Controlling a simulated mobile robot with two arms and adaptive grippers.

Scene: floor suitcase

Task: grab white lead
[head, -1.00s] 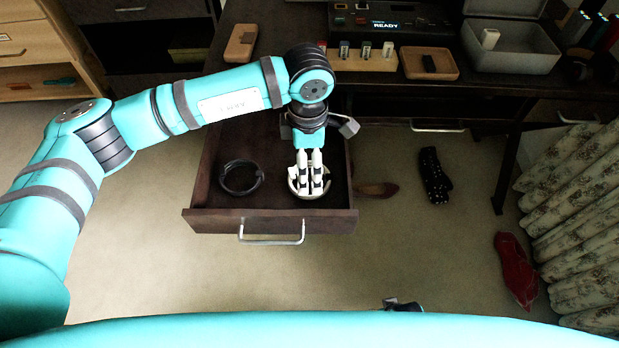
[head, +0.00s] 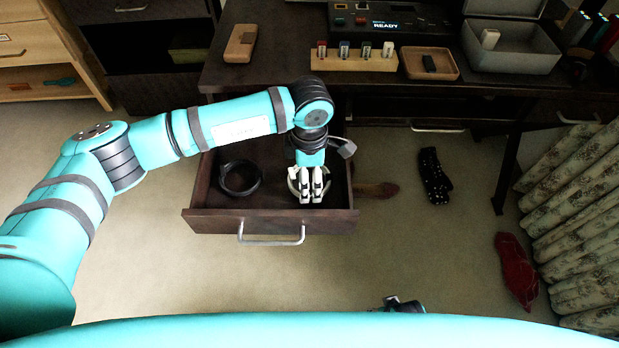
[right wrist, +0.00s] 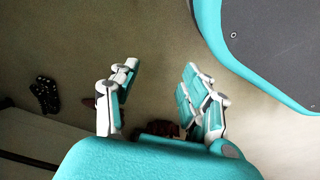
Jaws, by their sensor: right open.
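The white lead (head: 293,184) is a pale coil on the floor of the open drawer (head: 215,222), at its right side. My left gripper (head: 311,200) points down over the coil and hides most of it. Its two fingers are close together; whether they pinch the lead is hidden. A black coiled lead (head: 240,178) lies to the left in the same drawer, apart from the gripper. My right gripper (right wrist: 160,100) is open and empty in the right wrist view, above the floor. Only a bit of it shows at the bottom of the head view.
The desk (head: 275,75) above the drawer holds a wooden block with several small sticks (head: 354,58), a brown tray (head: 430,64) and a grey open box (head: 510,50). A dark sock (head: 434,176), a red one (head: 516,270) and a curtain (head: 580,220) are at the right.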

